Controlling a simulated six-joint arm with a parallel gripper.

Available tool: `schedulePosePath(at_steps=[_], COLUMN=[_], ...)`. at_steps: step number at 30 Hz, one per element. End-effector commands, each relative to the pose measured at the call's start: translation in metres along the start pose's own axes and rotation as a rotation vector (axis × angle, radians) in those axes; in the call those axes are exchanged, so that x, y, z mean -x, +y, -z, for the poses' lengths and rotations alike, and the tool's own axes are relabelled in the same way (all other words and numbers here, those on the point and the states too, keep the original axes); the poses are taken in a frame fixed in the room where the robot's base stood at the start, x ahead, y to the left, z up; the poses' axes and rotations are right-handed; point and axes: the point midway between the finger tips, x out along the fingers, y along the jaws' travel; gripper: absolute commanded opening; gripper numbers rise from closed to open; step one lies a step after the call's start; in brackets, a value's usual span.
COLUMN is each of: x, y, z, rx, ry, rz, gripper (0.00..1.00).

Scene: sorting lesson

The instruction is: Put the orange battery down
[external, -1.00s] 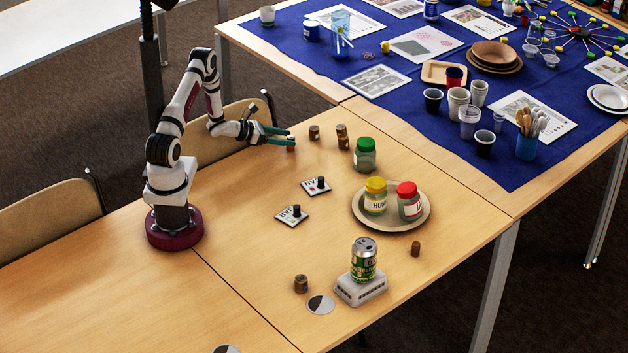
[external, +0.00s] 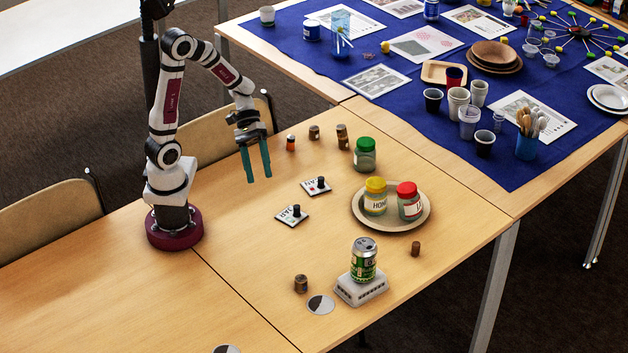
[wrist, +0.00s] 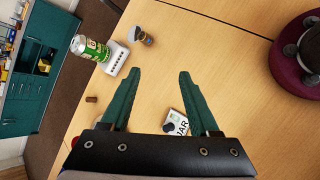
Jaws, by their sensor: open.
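The orange battery (external: 291,142) stands upright on the wooden table, near the back edge, at the left end of a short row of small brown cylinders. My gripper (external: 258,180) is open and empty, with its green fingers pointing down, above the table to the left of the battery and apart from it. In the wrist view my gripper (wrist: 159,75) shows both fingers spread with nothing between them. The battery cannot be made out in the wrist view.
Two brown cylinders (external: 314,132) and (external: 342,136) stand beside the battery, with a green-lidded jar (external: 365,155) to their right. Two labelled cards with black knobs (external: 316,187) (external: 292,216) lie in front. A plate (external: 415,222) holds two jars. A can (external: 364,262) stands on a white block.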

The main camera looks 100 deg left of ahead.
Motion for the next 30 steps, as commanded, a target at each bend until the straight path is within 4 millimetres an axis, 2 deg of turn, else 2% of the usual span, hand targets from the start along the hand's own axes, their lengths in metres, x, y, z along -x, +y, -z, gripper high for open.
schedulePosePath(at_steps=[1,3,6,9,12,30], x=[-0.008,0.003,0.032,0.051,0.057,0.057], y=[-0.020,-0.058,-0.083,-0.085,-0.085,-0.085], z=[-0.047,-0.078,-0.081,-0.074,-0.071,-0.071], rx=[-0.337,-0.772,-1.221,-1.452,-1.518,-1.512], ry=[-0.034,-0.063,-0.052,-0.025,-0.014,-0.013], rz=[0.244,0.562,0.875,1.036,1.086,1.086], gripper=[0.61,0.61,0.61,0.61,0.61,0.61])
